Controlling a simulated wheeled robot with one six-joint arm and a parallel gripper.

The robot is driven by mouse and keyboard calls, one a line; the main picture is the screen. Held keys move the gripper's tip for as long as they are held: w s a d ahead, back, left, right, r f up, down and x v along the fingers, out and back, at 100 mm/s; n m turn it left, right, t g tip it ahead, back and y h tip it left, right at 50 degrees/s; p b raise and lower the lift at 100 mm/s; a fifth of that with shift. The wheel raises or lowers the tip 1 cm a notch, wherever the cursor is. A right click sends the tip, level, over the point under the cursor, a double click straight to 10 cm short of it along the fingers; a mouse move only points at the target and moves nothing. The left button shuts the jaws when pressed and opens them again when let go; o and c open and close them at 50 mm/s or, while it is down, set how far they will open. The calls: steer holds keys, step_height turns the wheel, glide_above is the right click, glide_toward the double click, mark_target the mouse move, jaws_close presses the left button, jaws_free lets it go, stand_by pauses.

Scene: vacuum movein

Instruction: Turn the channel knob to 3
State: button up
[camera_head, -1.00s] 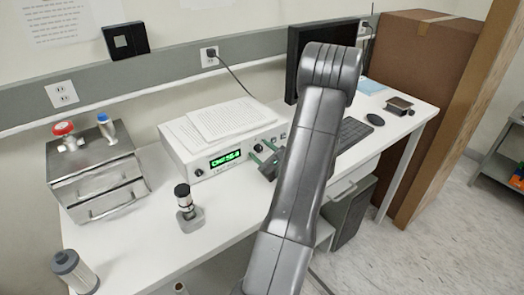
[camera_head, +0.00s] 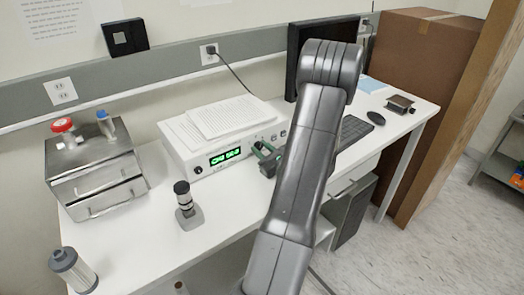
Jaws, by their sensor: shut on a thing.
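The white instrument box (camera_head: 178,153) stands on the desk with a lit green display (camera_head: 225,156) on its front. The digits are too small to read surely; they look like a CH reading. My gripper (camera_head: 263,150), with green-edged fingers, is at the front panel just right of the display. It is shut on the channel knob, which is mostly hidden between the fingers. My grey arm covers the lower right of the panel. A small dark knob (camera_head: 198,170) sits left of the display.
Papers (camera_head: 225,115) lie on the box. A metal drawer unit (camera_head: 95,170) with red and blue-topped items stands left. A small black-topped device (camera_head: 186,203) stands in front. A keyboard (camera_head: 352,132), mouse (camera_head: 375,117) and monitor are at right. The desk before the box is mostly clear.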

steer(key=m, duration=0.3)
steer(key=shift+m, duration=2.3)
steer(key=o, duration=1)
steer(key=b+v, duration=0.2)
steer(key=v, duration=1.2)
steer(key=shift+w+a, duration=0.1)
steer(key=shift+w, duration=0.05)
